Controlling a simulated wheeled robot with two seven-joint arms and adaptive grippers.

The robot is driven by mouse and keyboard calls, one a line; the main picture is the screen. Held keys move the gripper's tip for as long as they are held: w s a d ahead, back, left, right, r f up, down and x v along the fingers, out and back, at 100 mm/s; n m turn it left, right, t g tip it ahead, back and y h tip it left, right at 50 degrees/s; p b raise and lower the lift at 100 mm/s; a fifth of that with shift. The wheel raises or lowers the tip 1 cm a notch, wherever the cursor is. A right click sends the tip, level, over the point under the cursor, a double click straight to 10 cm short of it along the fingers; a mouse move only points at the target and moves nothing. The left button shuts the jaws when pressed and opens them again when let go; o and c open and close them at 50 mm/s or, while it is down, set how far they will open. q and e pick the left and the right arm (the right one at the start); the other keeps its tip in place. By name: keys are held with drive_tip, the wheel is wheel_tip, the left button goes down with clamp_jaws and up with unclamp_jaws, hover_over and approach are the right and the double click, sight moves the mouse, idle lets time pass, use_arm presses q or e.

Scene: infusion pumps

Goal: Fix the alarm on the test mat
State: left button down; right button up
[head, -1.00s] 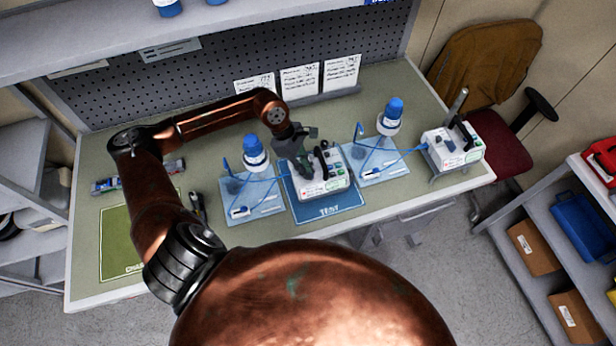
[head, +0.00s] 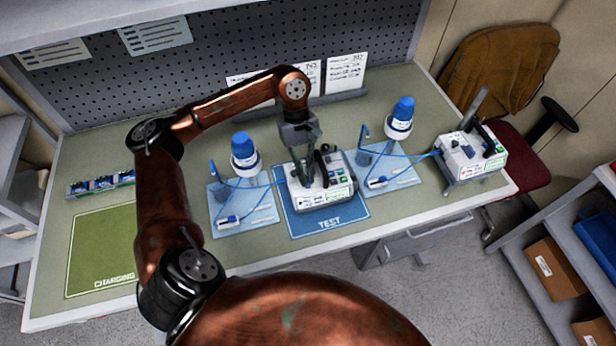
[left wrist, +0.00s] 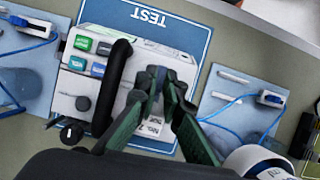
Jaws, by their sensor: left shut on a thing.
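A white infusion pump (head: 328,198) stands on the blue test mat (head: 352,214) in the head view. It has a black carrying handle (left wrist: 112,85), a dark knob (left wrist: 83,103) and green and blue buttons in the left wrist view. My left gripper (head: 305,183) reaches down onto the left part of the pump's top. In the left wrist view its dark green fingers (left wrist: 163,92) are closed together on a small dark part of the pump, largely hidden between the tips. I cannot tell what that part is. My right gripper is not in view.
Light blue trays with blue-capped bottles (head: 244,155) (head: 401,118) and tubing flank the test mat. A second pump (head: 468,154) stands at the table's right end. A green charging mat (head: 102,250) lies bare at left, with a rack of blue items (head: 100,184) behind it.

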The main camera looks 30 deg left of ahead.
use_arm(q)
drive_tip(key=shift+m, duration=0.3)
idle(0.4)
drive_tip(key=c, duration=2.1)
unclamp_jaws()
drive_tip(key=v, duration=1.2)
drive_tip(key=shift+w+d, duration=0.1)
drive_tip(key=shift+d, duration=0.05)
